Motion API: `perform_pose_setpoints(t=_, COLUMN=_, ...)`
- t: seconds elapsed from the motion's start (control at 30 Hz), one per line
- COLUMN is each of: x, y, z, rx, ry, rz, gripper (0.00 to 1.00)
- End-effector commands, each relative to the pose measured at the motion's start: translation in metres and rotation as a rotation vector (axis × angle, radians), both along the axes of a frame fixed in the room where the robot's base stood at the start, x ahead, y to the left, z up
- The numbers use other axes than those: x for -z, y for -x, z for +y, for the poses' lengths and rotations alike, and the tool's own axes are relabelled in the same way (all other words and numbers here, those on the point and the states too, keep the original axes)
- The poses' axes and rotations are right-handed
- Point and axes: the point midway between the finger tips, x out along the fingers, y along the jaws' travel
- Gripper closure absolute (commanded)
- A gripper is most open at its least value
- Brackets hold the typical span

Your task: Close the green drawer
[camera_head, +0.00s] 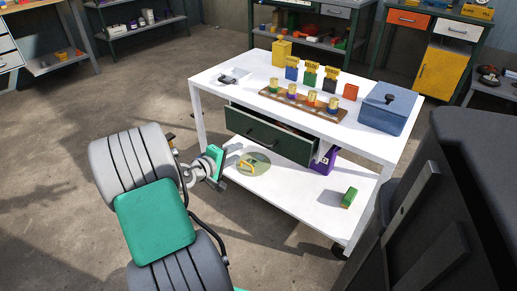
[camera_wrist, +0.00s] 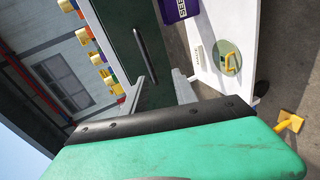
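The green drawer (camera_head: 268,136) hangs under the white table's top and is pulled out, with part of its inside showing behind the dark green front. In the wrist view the drawer front (camera_wrist: 118,30) is ahead, with its dark bar handle (camera_wrist: 145,55) running along it. My gripper (camera_head: 222,181) is left of and below the drawer front in the head view, apart from it. In the wrist view my gripper (camera_wrist: 158,84) shows two grey fingers spread apart with nothing between them. The handle lies beyond the fingertips.
The white table (camera_head: 212,84) carries a wooden rack (camera_head: 330,114) of coloured pots and a blue box (camera_head: 388,108). Its lower shelf (camera_head: 290,198) holds a purple box (camera_head: 324,160), a green block (camera_head: 349,197) and a round plate with a yellow handle (camera_head: 246,165). The floor at left is clear.

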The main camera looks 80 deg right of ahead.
Motion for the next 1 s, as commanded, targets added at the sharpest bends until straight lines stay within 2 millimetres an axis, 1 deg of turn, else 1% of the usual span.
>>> perform_pose_setpoints(t=0.03, x=0.004, y=0.021, z=-0.011, rx=0.018, ry=0.030, rz=0.069, gripper=0.66)
perform_pose_setpoints(t=0.1, x=0.000, y=0.034, z=-0.019, rx=0.026, ry=0.058, rz=0.124, gripper=0.66)
perform_pose_setpoints(t=0.17, x=0.000, y=0.038, z=-0.025, rx=0.028, ry=0.064, rz=0.136, gripper=0.66)
perform_pose_setpoints(t=0.27, x=0.004, y=0.045, z=-0.040, rx=0.030, ry=0.064, rz=0.133, gripper=0.66)
perform_pose_setpoints(t=0.4, x=0.010, y=0.056, z=-0.065, rx=0.030, ry=0.064, rz=0.131, gripper=0.66)
perform_pose_setpoints(t=0.53, x=0.013, y=0.063, z=-0.082, rx=0.029, ry=0.063, rz=0.130, gripper=0.66)
perform_pose_setpoints(t=0.67, x=0.013, y=0.065, z=-0.089, rx=0.026, ry=0.064, rz=0.130, gripper=0.66)
perform_pose_setpoints(t=0.87, x=0.012, y=0.064, z=-0.089, rx=0.025, ry=0.063, rz=0.129, gripper=0.66)
perform_pose_setpoints(t=1.0, x=0.012, y=0.064, z=-0.089, rx=0.025, ry=0.063, rz=0.129, gripper=0.77)
